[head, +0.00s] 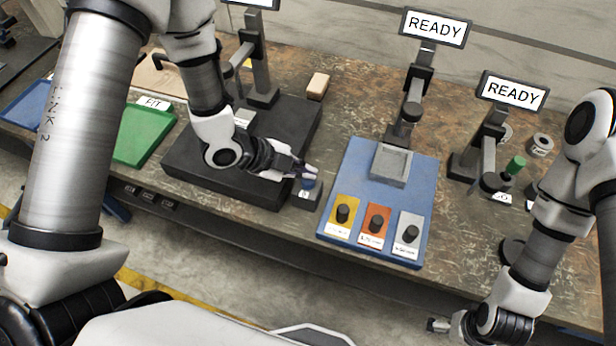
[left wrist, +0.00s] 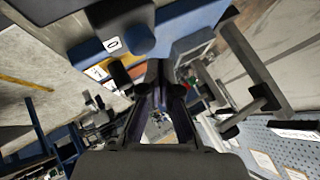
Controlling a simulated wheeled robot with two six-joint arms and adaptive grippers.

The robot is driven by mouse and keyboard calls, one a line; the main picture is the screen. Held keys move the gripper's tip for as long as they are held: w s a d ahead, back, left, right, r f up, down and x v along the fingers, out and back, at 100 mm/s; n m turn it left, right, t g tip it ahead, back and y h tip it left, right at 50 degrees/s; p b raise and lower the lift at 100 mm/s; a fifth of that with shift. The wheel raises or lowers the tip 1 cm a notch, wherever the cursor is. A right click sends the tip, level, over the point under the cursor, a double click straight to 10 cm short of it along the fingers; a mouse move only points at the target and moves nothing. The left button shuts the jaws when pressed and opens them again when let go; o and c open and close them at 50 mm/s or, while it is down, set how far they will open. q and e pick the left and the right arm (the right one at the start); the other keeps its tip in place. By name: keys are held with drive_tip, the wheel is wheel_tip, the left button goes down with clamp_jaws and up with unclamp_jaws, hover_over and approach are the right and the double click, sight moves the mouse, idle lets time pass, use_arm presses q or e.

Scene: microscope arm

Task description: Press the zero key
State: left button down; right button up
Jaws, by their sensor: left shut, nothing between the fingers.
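The zero key (head: 308,184) is a blue button on a small dark box at the right front corner of the black platform. In the left wrist view, the zero key (left wrist: 140,39) shows at upper left beside a white label (left wrist: 113,44) marked 0. My left gripper (head: 308,172) is shut and empty, its fingertips close to the key in the head view. In the left wrist view, the fingers (left wrist: 159,68) meet right of and below the key; I cannot tell whether they touch it. My right gripper (head: 436,325) is low at the bottom right, its fingers too small to judge.
A blue tray (head: 345,170) with yellow, orange and white knob cards stands right of the key. The black platform (head: 225,185) lies under my left arm, with a green tray (head: 140,135) to its left. Stands with READY screens (head: 436,28) rise behind.

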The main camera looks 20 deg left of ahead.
sight(305, 181)
use_arm(q)
drive_tip(key=shift+r+p, duration=2.1)
drive_tip(key=shift+r, duration=0.5)
drive_tip(key=shift+f, duration=0.1)
